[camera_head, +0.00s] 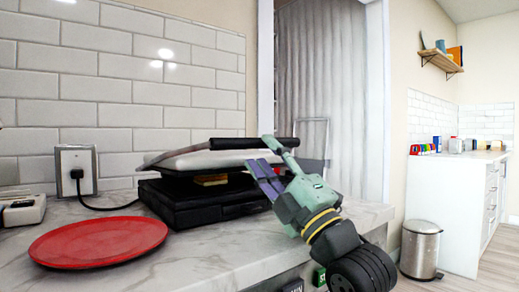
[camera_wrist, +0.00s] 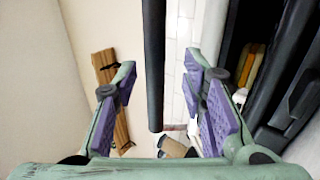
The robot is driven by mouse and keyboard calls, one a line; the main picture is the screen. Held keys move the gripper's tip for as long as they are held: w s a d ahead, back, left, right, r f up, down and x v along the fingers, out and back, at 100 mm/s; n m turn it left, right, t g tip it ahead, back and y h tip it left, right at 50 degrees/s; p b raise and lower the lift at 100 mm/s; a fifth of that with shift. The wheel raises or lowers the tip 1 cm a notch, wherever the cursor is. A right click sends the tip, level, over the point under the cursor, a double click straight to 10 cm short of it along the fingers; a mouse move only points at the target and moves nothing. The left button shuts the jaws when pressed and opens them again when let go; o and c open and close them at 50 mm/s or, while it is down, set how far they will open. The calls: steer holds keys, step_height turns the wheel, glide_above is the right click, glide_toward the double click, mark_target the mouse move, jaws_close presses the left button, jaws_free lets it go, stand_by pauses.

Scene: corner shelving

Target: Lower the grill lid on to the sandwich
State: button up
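The black grill base (camera_head: 200,207) stands on the counter. Its pale lid (camera_head: 205,159) is tilted and partly open above it. The sandwich (camera_head: 211,180) lies on the base under the lid, mostly hidden; it also shows in the wrist view (camera_wrist: 248,72). The lid's black bar handle (camera_head: 228,143) juts toward my gripper (camera_head: 262,153). In the wrist view the handle (camera_wrist: 154,60) runs down between the two purple-padded fingers of my gripper (camera_wrist: 163,105). The fingers are spread, with a visible gap on each side of the bar. Contact is not visible.
A red plate (camera_head: 98,241) lies on the marble counter (camera_head: 170,262) left of the grill. A power cord runs to a wall outlet (camera_head: 76,169). A white device (camera_head: 22,210) sits at the far left. A tiled wall is behind. A bin (camera_head: 420,248) stands on the floor at right.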

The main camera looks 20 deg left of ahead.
steer(key=v, duration=0.9)
